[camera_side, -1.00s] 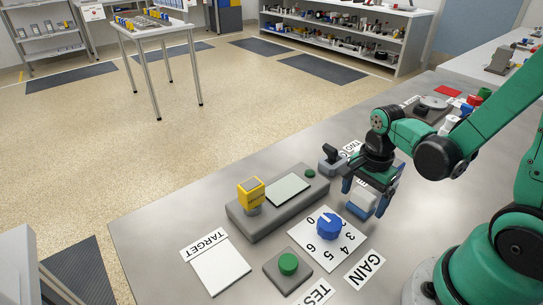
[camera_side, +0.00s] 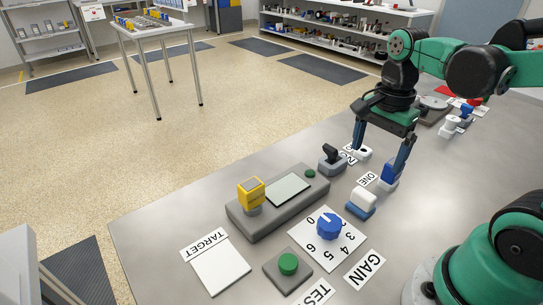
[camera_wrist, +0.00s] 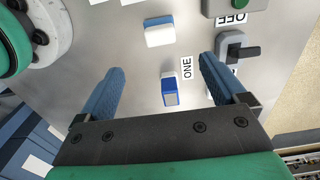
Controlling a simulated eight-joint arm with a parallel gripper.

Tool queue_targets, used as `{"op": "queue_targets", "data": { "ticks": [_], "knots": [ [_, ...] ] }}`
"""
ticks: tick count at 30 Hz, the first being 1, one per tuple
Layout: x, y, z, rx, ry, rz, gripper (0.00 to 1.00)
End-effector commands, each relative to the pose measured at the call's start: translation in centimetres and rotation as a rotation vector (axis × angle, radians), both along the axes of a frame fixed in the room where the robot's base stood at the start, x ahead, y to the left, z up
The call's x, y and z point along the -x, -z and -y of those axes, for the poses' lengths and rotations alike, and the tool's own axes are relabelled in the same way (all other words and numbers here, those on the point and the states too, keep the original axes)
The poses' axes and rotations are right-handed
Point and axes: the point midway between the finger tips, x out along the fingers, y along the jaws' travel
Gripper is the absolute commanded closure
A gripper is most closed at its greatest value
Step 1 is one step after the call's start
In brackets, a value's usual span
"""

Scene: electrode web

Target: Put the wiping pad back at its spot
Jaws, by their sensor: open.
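A small white-and-blue block (camera_side: 361,203), which looks like the wiping pad, lies on the metal table just behind the numbered dial plate. It also shows near the top of the wrist view (camera_wrist: 159,31). My gripper (camera_side: 378,161) is open and empty, above and behind this block, with its fingers wide apart. In the wrist view my gripper (camera_wrist: 162,68) has a second, blue-and-white object (camera_wrist: 169,92) below, between its fingers. In the side view that object (camera_side: 390,174) is partly hidden by the right finger. I cannot make out a marked spot for the pad.
A label reading ONE (camera_side: 367,179) lies beside the blue-and-white object. A grey box with a yellow part (camera_side: 251,195), a blue dial (camera_side: 329,226), a green button (camera_side: 288,263) and a black-lever switch (camera_side: 331,158) stand nearby. The white TARGET plate (camera_side: 221,267) is bare.

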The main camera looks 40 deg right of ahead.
Motion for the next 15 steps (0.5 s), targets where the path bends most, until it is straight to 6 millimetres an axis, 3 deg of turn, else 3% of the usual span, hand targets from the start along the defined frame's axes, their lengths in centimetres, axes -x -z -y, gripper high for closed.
{"op": "queue_targets", "data": {
  "ticks": [5, 8, 15],
  "knots": [
    [0.0, -0.9, -0.1, 0.003, -0.025, 0.009, 0.09],
    [-0.5, -0.8, -0.7, 0.024, -0.184, 0.068, 0.09],
    [-2.9, -0.6, -4.0, 0.236, -0.997, 0.346, 0.09]
  ]
}}
